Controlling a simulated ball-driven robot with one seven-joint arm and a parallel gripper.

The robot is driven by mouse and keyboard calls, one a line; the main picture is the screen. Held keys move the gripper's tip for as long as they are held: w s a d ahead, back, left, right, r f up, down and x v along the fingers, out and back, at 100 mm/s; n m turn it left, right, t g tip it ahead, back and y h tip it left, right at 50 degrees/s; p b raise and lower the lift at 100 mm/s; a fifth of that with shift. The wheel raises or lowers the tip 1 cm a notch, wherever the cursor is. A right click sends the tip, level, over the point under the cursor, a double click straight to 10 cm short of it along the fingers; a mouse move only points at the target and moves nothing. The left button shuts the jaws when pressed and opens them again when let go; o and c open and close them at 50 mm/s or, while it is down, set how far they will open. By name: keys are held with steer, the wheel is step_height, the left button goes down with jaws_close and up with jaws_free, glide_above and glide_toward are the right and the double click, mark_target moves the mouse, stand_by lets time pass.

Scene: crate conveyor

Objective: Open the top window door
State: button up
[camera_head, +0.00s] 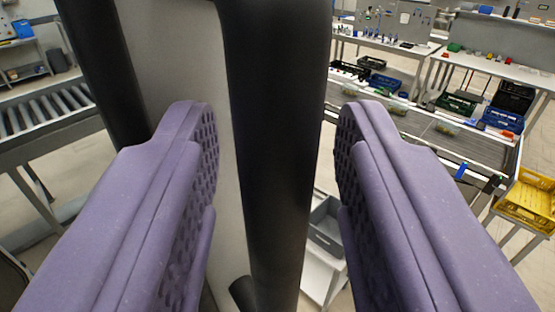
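My gripper (278,125) fills the lower picture with two purple fingers that have textured pads. The fingers stand wide apart. A thick black upright bar (275,130) runs from the top edge down between the fingers. Clear gaps show between the bar and both pads in the picture, and the fingers are not closed on it. A grey panel (180,60) lies behind and to the left of the bar, with another black post (102,65) at its left edge. I cannot tell from this close view whether these belong to the window door.
A roller conveyor (50,112) stands at left. At right, a conveyor line (450,140) carries crates, with a yellow crate (530,198) at its near end. Workbenches (500,62) stand behind. A grey bin (326,222) sits low behind the bar.

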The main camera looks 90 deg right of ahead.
steer(key=shift+f, duration=0.1)
steer(key=a, duration=0.7)
steer(key=shift+s+a+p, duration=0.15)
steer(key=shift+a+p, duration=0.15)
steer(key=shift+a, duration=0.1)
